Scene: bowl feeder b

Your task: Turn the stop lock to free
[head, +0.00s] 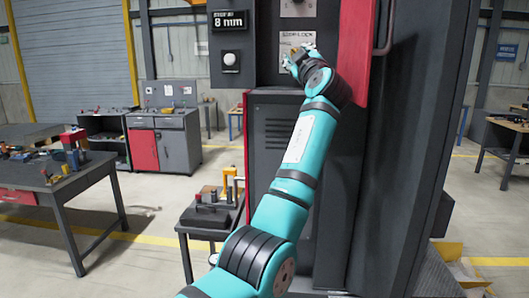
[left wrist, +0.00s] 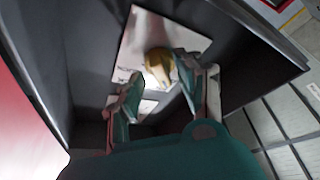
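The stop lock is a brass-coloured knob (left wrist: 158,62) on a white plate (left wrist: 139,38) in the left wrist view. In the head view its labelled plate (head: 297,37) shows on the dark machine front, with the knob mostly hidden by my gripper. My left gripper (left wrist: 158,88) is open in the left wrist view. Its fingers stand on either side of the knob's near end; I cannot tell whether they touch it. In the head view the left gripper (head: 298,58) is right at the plate. My right gripper is in neither view.
A red machine edge (head: 356,50) and a handle (head: 384,28) stand right of the plate. Left of it are an "8 mm" display (head: 230,21) and a white round button (head: 230,58). A small cart (head: 195,226) with a black case stands low left.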

